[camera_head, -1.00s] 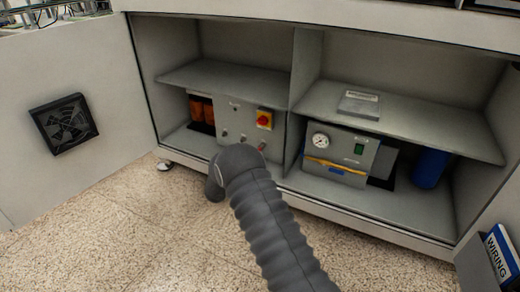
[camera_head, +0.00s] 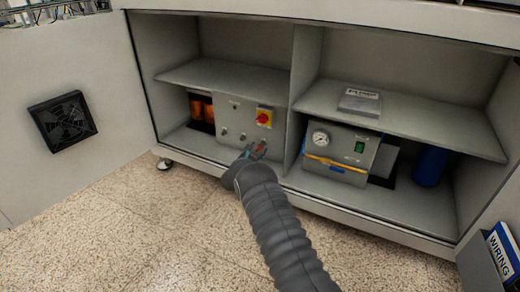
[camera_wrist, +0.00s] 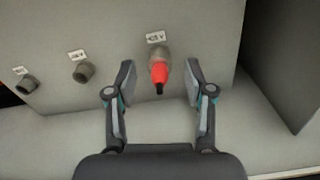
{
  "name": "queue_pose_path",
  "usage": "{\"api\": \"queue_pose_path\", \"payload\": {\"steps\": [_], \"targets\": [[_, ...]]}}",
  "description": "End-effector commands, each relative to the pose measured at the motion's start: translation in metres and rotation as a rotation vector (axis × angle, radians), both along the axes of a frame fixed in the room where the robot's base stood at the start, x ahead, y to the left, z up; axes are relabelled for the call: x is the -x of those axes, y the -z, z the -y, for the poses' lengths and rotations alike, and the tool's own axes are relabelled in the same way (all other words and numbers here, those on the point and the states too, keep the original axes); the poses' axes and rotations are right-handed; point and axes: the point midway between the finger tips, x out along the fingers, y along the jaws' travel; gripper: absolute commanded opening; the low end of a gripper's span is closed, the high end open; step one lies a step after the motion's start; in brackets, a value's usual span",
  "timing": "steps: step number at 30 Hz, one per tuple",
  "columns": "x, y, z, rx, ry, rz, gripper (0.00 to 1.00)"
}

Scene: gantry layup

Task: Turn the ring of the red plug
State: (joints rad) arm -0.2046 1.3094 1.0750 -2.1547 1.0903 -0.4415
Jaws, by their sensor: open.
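The red plug (camera_wrist: 159,73) sits in the rightmost socket on the grey panel (camera_wrist: 115,30) in the wrist view, below a small label. A grey collar shows behind its red part and a dark end points toward me. My gripper (camera_wrist: 160,84) is open, with one finger on each side of the plug and a gap to both. In the head view my gripper (camera_head: 254,153) is at the lower right of the panel, below the red and yellow switch (camera_head: 264,117). The plug is hard to make out there.
Two grey sockets (camera_wrist: 83,72) (camera_wrist: 28,84) lie left of the plug. A divider wall (camera_head: 302,75) stands close on the right. The neighbouring bay holds a gauge box (camera_head: 338,150) and a blue cylinder (camera_head: 430,167). The shelf (camera_head: 215,76) is above.

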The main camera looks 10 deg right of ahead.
Motion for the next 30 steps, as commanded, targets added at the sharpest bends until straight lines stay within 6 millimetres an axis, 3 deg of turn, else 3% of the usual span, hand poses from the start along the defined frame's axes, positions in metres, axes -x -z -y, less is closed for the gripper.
{"api": "queue_pose_path", "payload": {"steps": [6, 18, 24, 30], "targets": [[-0.016, 0.0, 0.012, 0.0, 0.001, 0.001, 0.53], [-0.02, 0.0, 0.015, 0.0, 0.0, 0.0, 0.53], [-0.02, 0.0, 0.015, 0.0, 0.0, 0.0, 0.03], [-0.02, 0.0, 0.014, -0.002, 0.0, 0.001, 0.0]]}}
